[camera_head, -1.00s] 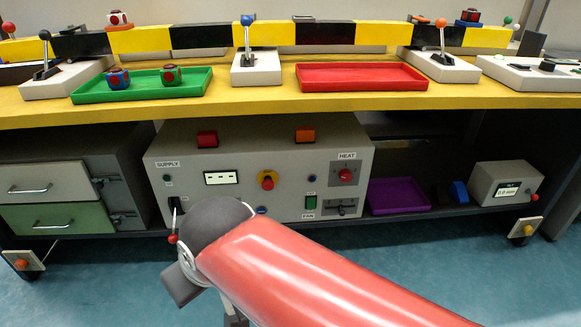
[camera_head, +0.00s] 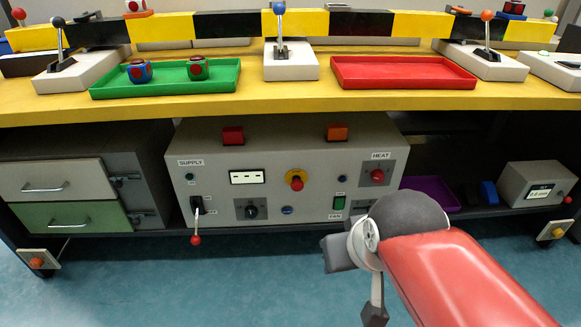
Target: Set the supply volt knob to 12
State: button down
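The grey supply panel (camera_head: 290,151) stands on the shelf under the yellow bench. It carries a SUPPLY label (camera_head: 191,162) at its upper left. A round black knob (camera_head: 251,211) sits low on the panel, right of a black lever with a red ball end (camera_head: 195,240). I take this knob for the volt knob; its markings are too small to read. A white display (camera_head: 247,177) is above it, also unreadable. My red arm link and dark joint are in front of the panel's lower right. My gripper's fingers are not visible.
The panel also has a red mushroom button (camera_head: 296,180), a HEAT knob (camera_head: 377,176) and a green FAN switch (camera_head: 339,201). Drawers (camera_head: 60,181) stand to its left. A purple tray (camera_head: 432,191) lies to its right. The bench edge overhangs it. The floor in front is clear.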

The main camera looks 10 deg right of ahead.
aim_at(252, 212)
jog(key=i+l+u, duration=0.15)
jog(key=l+u, duration=0.5)
jog(key=i+l+u, duration=0.1)
jog(key=l+u, duration=0.25)
